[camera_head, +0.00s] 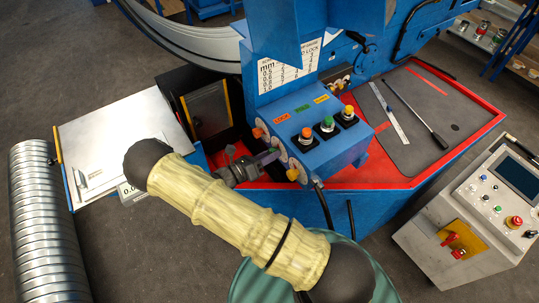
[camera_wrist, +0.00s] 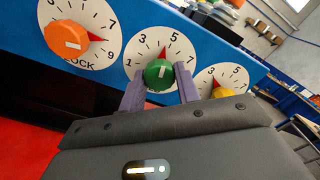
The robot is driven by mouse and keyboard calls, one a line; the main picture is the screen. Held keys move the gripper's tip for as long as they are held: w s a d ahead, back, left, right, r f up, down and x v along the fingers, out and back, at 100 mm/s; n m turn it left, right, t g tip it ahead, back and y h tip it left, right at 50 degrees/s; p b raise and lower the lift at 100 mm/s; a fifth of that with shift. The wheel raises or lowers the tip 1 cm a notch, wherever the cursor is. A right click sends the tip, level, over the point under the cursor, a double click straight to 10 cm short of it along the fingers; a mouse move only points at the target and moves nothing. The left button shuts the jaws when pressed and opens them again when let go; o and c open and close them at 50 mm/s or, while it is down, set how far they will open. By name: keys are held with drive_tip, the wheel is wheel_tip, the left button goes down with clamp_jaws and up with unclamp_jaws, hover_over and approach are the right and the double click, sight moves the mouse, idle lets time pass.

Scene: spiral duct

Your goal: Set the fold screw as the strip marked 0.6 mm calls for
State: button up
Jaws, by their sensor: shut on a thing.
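My gripper (camera_head: 268,157) reaches the front of the blue control box (camera_head: 325,150). In the wrist view its purple fingers (camera_wrist: 160,84) are shut on the green knob (camera_wrist: 158,74), one on each side. The green knob sits on a white dial (camera_wrist: 136,62) with 1, 3, 5 and 7 showing; its red pointer (camera_wrist: 163,54) stands between 3 and 5. To its left is the orange knob (camera_wrist: 66,38), with "LOCK" partly readable; to its right is the yellow knob (camera_wrist: 223,92). A chart (camera_head: 287,72) headed "mm" hangs above the box; its figures are too small to read surely.
Orange, green and yellow push buttons (camera_head: 327,124) top the box. A metal sheet (camera_head: 115,140) with a partly hidden label lies on the left stand. A ruler and rod (camera_head: 415,115) lie on the grey plate at right. A control console (camera_head: 480,215) stands front right.

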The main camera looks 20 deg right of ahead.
drive_tip(key=n+p, duration=0.1)
drive_tip(key=n, duration=1.2)
drive_tip(key=shift+r+n, duration=0.15)
drive_tip(key=shift+n, duration=0.25)
drive_tip(key=o, duration=1)
drive_tip(key=shift+a, duration=0.15)
drive_tip(key=b+v, duration=0.6)
drive_tip(key=v, duration=1.1)
drive_tip(key=shift+a+b, duration=0.1)
drive_tip(key=shift+b, duration=0.3)
